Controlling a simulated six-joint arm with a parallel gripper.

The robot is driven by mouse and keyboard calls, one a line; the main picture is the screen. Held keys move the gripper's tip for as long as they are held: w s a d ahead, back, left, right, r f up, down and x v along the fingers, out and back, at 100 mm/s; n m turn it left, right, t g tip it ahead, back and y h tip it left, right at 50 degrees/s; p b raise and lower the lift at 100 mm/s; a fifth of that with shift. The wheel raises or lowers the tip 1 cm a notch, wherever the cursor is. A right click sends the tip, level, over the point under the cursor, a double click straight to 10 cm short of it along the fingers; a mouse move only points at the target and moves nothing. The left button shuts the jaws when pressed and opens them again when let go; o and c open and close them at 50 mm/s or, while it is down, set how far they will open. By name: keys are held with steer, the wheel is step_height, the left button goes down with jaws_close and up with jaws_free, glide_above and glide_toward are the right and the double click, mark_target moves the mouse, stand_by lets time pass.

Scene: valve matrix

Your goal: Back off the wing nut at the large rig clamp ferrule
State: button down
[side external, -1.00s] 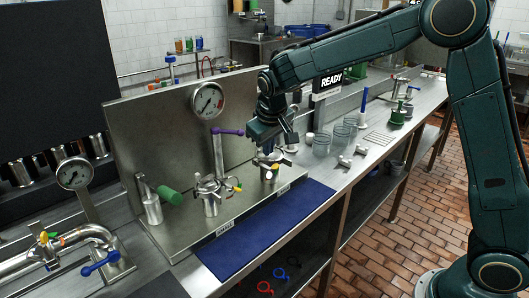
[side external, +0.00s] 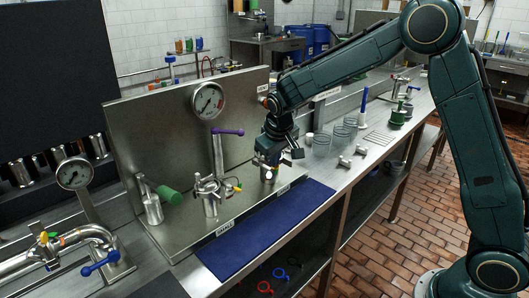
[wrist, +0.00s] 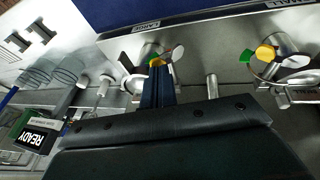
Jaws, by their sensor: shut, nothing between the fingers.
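The large rig clamp ferrule (side external: 268,174) stands on the steel bench under my gripper, beside the front label on the right. The fingers hide much of the clamp and wing nut. I cannot tell whether they touch it.
The small clamp (side external: 210,190) stands to the left, with a purple-handled valve (side external: 228,132) behind it. A gauge (side external: 207,100) hangs on the back panel (side external: 150,125). A blue mat (side external: 265,230) lies clear in front. Glass jars (side external: 322,143) and metal fittings (side external: 345,163) stand right.

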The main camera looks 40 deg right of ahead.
steer(key=shift+d+f, duration=0.25)
steer(key=shift+d, duration=0.2)
steer(key=shift+a, duration=0.25)
steer(key=shift+a, duration=0.6)
steer(key=shift+a+r, duration=0.25)
steer(key=shift+r, duration=0.5)
steer(key=s+r, duration=0.3)
steer(key=r, duration=0.8)
steer(key=shift+r, duration=0.4)
steer(key=shift+w+d, duration=0.1)
steer(key=shift+d, duration=0.05)
